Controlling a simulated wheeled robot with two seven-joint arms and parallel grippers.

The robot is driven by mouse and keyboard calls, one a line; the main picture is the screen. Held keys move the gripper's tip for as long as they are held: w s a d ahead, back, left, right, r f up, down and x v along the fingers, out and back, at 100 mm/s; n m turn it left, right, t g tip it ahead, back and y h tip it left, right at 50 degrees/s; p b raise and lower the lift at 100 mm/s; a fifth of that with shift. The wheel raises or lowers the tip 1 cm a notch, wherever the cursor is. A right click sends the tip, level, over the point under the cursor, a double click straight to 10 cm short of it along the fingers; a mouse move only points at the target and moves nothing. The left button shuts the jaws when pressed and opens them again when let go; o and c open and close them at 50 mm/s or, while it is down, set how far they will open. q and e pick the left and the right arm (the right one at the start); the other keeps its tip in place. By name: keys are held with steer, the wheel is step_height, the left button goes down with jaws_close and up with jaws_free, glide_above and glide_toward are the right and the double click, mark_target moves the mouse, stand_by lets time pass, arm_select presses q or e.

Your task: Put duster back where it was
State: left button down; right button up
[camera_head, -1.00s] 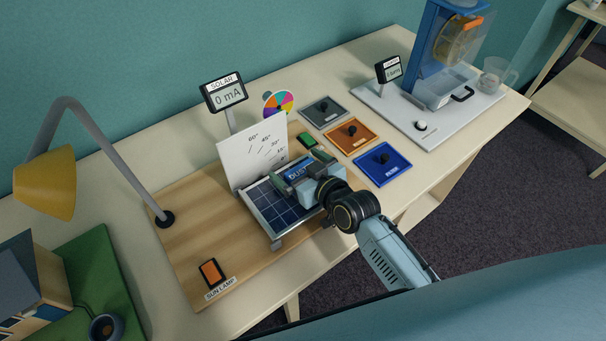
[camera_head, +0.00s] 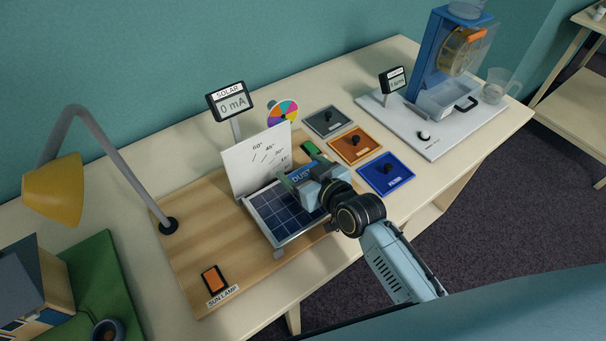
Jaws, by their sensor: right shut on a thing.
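A green item (camera_head: 313,149) lies just behind the gripper. My left gripper is not in view.
A white angle card (camera_head: 256,160) stands behind the panel. Grey (camera_head: 327,120), orange (camera_head: 355,144) and blue (camera_head: 386,173) knobbed tiles lie to the right. A yellow lamp (camera_head: 54,190) stands left. Bare wooden board (camera_head: 205,240) lies left of the panel.

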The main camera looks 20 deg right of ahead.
step_height(320, 180, up, 8)
steer(key=shift+f+p, duration=0.15)
steer(key=shift+p, duration=0.3)
steer(key=shift+s+d, duration=0.1)
steer(key=s+d+r+m+h+b, duration=0.2)
steer(key=s+d+m+h+b, duration=0.25)
steer(key=d+b, duration=0.2)
steer(key=n+y+p, duration=0.4)
steer(key=p, duration=0.2)
glide_above(302, 168)
steer(key=shift+s+d+f, duration=0.2)
steer(key=shift+d+f, duration=0.15)
steer(key=shift+f, duration=0.3)
steer(key=shift+w+a+f+n+y+p, duration=0.2)
steer(key=shift+a+f+n+y+p, duration=0.05)
steer(key=shift+a+f+p, duration=0.1)
